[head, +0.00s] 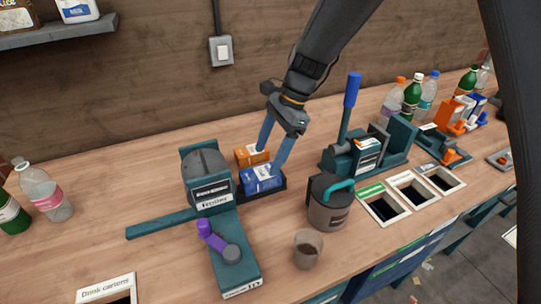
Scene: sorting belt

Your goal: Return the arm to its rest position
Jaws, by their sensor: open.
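My gripper (271,161) is at the middle of the bench in the head view, its two blue fingers pointing down and spread apart. The fingertips are at an orange carton (248,156) and a blue carton (261,179). I cannot tell whether they touch either carton. Nothing shows held between the fingers. The cartons sit side by side on a dark tray (277,192). My arm reaches in from the top of the view.
A teal machine with a grey drum (206,178) stands left of the cartons. A dark jug (329,203) and a cup of brown liquid (307,250) stand in front right. A teal press with a blue lever (351,100) stands right. Labelled bin openings (416,190) line the right front.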

